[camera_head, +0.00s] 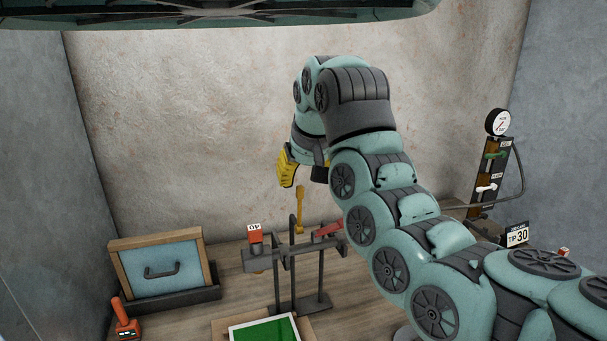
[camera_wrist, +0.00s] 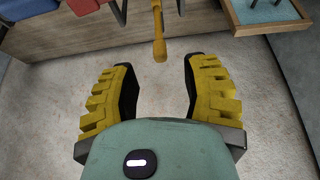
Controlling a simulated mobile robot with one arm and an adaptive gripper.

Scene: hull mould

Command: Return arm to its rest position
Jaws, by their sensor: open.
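My gripper (camera_wrist: 160,90) shows in the wrist view with its two yellow toothed fingers spread wide and nothing between them. A yellow tool handle (camera_wrist: 159,48) lies just beyond the fingertips there, apart from them. In the head view my teal arm bends up and over from the lower right, and one yellow finger (camera_head: 287,167) shows at its end. The yellow tool (camera_head: 299,209) stands upright at the grey stand (camera_head: 283,259), below and a little right of that finger.
A wooden-framed blue panel with a handle (camera_head: 163,268) stands at the left. A red joystick (camera_head: 123,318) is in front of it. A green board (camera_head: 265,331) lies at the front.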

